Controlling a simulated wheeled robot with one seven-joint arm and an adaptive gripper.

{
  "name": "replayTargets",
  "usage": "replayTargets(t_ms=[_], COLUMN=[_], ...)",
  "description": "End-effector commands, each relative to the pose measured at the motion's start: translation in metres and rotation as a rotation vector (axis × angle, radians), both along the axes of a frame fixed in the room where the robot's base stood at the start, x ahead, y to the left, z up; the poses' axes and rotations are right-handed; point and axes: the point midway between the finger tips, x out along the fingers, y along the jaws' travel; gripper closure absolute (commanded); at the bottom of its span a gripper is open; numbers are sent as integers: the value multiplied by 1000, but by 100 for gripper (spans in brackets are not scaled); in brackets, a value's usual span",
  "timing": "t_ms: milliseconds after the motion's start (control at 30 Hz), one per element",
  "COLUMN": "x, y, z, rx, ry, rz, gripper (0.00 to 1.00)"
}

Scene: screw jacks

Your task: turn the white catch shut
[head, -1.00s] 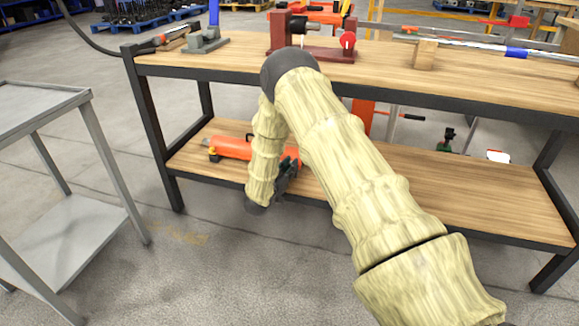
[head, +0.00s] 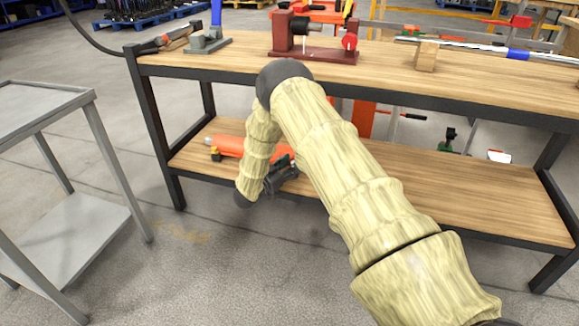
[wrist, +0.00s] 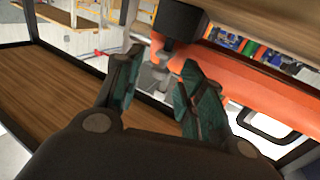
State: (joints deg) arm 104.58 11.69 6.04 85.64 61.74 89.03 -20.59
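An orange cylinder (head: 229,146) lies on the lower shelf of the workbench, partly hidden behind my arm. It fills the upper right of the wrist view (wrist: 262,72), under a black block (wrist: 181,20). A small pale grey-white piece (wrist: 160,76) shows beside the cylinder below that block; I cannot tell whether it is the white catch or how it is set. My gripper (wrist: 156,82) is open, its two dark green fingers spread apart with nothing clearly held between them. In the head view my gripper (head: 280,176) is at the shelf's front edge, beside the cylinder's right part.
The lower wooden shelf (head: 420,192) is clear to the right of my arm. The bench top (head: 375,72) hangs above it, carrying a dark red fixture (head: 318,55) and a wooden block (head: 426,56). A grey cart (head: 75,222) stands at the left.

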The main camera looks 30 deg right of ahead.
Motion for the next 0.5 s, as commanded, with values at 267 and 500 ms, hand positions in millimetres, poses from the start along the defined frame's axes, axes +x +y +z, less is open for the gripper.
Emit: replayTargets(t_ms=[267,500], x=[-2,-11], y=[4,35], z=[-1,-1], rx=[1,2], ry=[1,2], rz=[0,2], gripper=[61,61])
